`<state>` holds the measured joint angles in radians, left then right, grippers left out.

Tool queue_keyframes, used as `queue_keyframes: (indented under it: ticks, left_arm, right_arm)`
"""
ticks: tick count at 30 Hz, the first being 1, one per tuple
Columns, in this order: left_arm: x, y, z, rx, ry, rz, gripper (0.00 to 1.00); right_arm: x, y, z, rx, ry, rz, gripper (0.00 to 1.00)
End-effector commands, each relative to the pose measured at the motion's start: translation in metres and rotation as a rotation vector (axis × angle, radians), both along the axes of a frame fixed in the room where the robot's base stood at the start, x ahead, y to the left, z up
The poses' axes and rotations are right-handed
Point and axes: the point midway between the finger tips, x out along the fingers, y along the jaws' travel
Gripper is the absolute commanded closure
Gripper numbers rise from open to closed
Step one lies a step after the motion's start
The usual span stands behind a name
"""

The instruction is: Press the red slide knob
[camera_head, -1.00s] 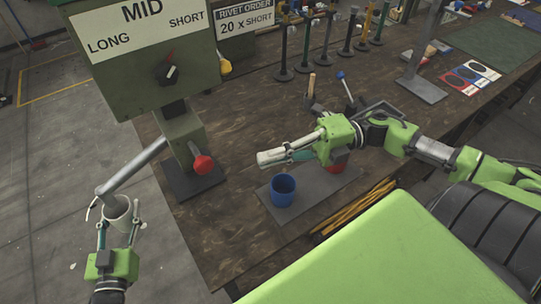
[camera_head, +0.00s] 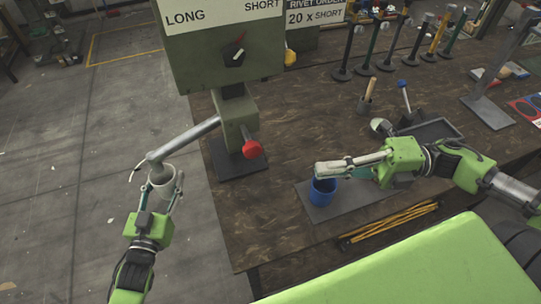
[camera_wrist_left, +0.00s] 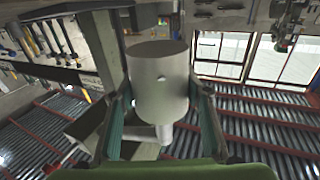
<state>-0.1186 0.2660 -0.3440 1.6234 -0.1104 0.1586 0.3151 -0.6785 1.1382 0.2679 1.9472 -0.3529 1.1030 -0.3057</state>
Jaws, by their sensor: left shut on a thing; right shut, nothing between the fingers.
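The red slide knob (camera_head: 251,149) sits low on the front of the green rivet press (camera_head: 236,118). My left gripper (camera_head: 162,186) is shut on a light grey cup (camera_head: 164,178), below the end of the press's grey chute (camera_head: 184,139). The cup also shows upright between the fingers in the left wrist view (camera_wrist_left: 158,85). My right gripper (camera_head: 325,168) is shut and empty. It lies across the view of the blue cup's (camera_head: 322,193) top, to the right of the red knob and apart from it.
The blue cup stands on a grey mat (camera_head: 352,204). Yellow rods (camera_head: 390,226) lie at the near table edge. A dark tray (camera_head: 432,131) and tools stand behind my right arm. The wooden table (camera_head: 285,130) between the press and mat is clear.

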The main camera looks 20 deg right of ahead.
Motion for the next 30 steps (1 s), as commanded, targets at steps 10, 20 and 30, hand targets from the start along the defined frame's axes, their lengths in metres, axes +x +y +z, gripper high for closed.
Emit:
queue_keyframes:
  ticks: [10, 20, 30]
  left_arm:
    - [0.0, 0.0, 0.0, 0.0, -0.001, 0.0, 0.78]
    - [0.0, 0.0, 0.0, 0.0, -0.001, 0.0, 0.78]
    - [0.0, 0.0, 0.0, 0.0, -0.001, 0.0, 0.78]
  right_arm:
    - [0.01, 0.039, 0.002, 0.001, -0.005, 0.004, 1.0]
    - [0.021, 0.083, 0.001, 0.001, -0.004, 0.002, 1.0]
    - [0.047, 0.096, 0.001, 0.0, -0.004, 0.0, 1.0]
